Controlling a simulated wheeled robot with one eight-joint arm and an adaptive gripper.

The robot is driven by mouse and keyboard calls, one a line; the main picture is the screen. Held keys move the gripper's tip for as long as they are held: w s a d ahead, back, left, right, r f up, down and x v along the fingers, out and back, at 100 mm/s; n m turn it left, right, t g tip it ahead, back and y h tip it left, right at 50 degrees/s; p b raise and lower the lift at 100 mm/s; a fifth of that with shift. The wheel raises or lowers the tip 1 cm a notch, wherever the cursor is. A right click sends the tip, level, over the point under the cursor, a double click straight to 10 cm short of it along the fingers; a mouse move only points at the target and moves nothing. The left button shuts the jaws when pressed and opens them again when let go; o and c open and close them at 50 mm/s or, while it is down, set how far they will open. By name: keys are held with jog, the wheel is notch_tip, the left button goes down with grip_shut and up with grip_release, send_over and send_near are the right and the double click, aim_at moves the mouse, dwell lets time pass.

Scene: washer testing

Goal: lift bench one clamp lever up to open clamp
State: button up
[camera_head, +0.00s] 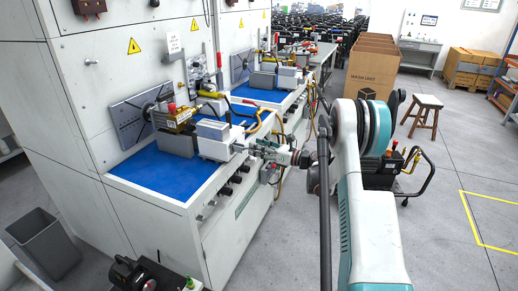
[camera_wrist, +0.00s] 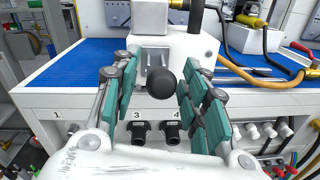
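In the wrist view the clamp lever's round black knob (camera_wrist: 162,83) points toward the camera from a metal bracket (camera_wrist: 153,57) on the front of the white clamp block (camera_wrist: 185,45). My gripper (camera_wrist: 158,78) is open, with its green-padded fingers to the left and right of the knob. Gaps show on both sides, and I cannot tell how deep the knob sits between the fingers. In the head view my gripper (camera_head: 262,150) is at the front edge of the nearest bench, beside the white clamp block (camera_head: 214,146). The lever itself is too small to make out there.
The bench has a blue mat (camera_head: 150,169) and a yellow-brass fitting (camera_head: 177,116). Black knobs (camera_wrist: 140,132) marked 3 and 4 sit on the front panel below my fingers. Yellow and black hoses (camera_wrist: 283,82) lie at the right. A second bench (camera_head: 265,95) stands beyond.

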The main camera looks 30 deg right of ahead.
grip_shut()
